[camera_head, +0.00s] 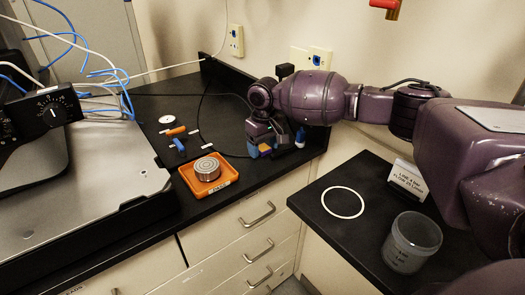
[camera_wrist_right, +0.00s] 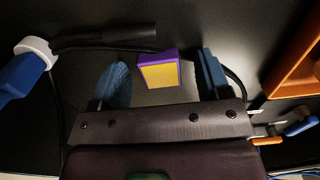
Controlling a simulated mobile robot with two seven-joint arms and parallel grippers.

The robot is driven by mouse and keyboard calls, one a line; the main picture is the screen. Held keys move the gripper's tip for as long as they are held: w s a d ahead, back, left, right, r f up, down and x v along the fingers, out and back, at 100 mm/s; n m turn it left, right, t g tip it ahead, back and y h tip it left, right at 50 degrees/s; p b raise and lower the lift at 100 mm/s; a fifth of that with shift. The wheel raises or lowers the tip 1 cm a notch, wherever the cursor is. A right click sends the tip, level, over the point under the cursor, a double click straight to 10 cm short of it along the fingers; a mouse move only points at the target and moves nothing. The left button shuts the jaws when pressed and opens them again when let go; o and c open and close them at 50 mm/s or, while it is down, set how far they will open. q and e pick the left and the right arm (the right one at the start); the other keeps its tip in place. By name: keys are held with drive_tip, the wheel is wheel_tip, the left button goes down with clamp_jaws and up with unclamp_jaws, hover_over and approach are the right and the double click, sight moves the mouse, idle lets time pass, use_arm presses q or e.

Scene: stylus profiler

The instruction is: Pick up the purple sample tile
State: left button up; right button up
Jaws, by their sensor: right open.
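The purple sample tile (camera_wrist_right: 158,71) has a purple edge and a yellow face. In the right wrist view it sits between the two blue fingertips of my right gripper (camera_wrist_right: 163,77), with a gap on each side. In the head view my right gripper (camera_head: 268,145) is low over the black counter, to the right of the orange tray. A small yellowish patch of the tile (camera_head: 265,148) shows between its fingers; the rest is hidden. The right gripper is open. My left gripper is not in view.
An orange tray (camera_head: 187,178) with a round metal disc (camera_head: 207,168) stands left of the gripper. Small orange and blue tools (camera_head: 178,143) lie behind it. A blue-and-white item (camera_head: 300,137) is close on the gripper's right. A dark cable (camera_wrist_right: 95,47) lies near the tile.

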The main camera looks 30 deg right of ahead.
sight(264, 148)
drive_tip(key=c, duration=1)
wheel_tip(264, 148, up, 9)
drive_tip(key=shift+f+p, duration=0.15)
drive_tip(key=shift+p, duration=0.6)
drive_tip(key=shift+r, duration=0.65)
